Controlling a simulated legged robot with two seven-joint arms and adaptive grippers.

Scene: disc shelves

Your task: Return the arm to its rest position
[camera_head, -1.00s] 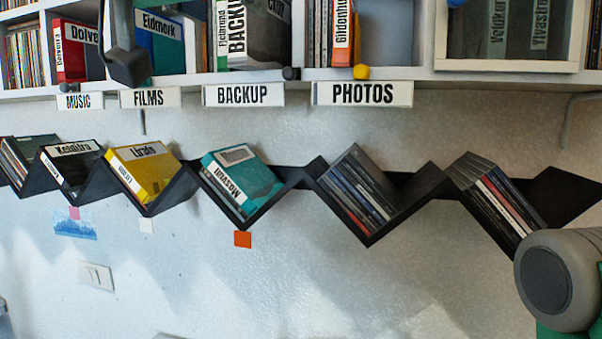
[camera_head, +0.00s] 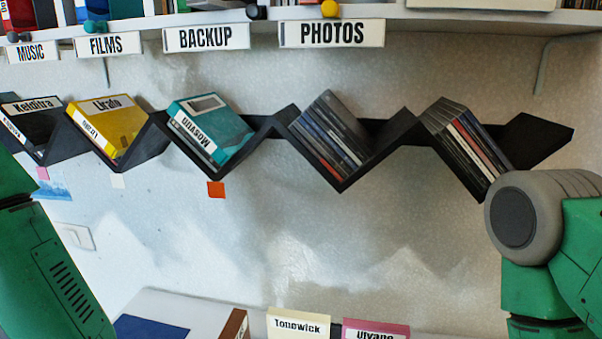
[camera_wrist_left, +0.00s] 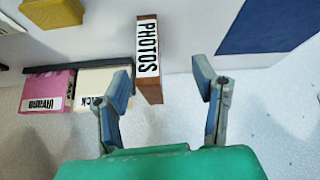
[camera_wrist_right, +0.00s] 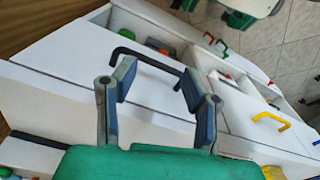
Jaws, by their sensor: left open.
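My left gripper (camera_wrist_left: 162,78) is open with nothing between its fingers in the left wrist view. Beyond it a brown box labelled PHOTOS (camera_wrist_left: 149,60) stands on a white surface, apart from the fingers as far as I can tell. My left arm (camera_head: 48,265) shows green at the lower left of the head view; its gripper is outside that view. My right gripper (camera_wrist_right: 157,82) is open and empty in the right wrist view, above white drawer fronts. My right arm (camera_head: 555,255) is at the right edge of the head view, its gripper hidden there.
A black zigzag shelf (camera_head: 400,130) on the wall holds a yellow case (camera_head: 110,125), a teal case (camera_head: 212,130) and disc stacks. A labelled shelf (camera_head: 420,18) runs above. Below are a cream box (camera_head: 298,325), a pink box (camera_head: 376,330) and a blue mat (camera_head: 148,328).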

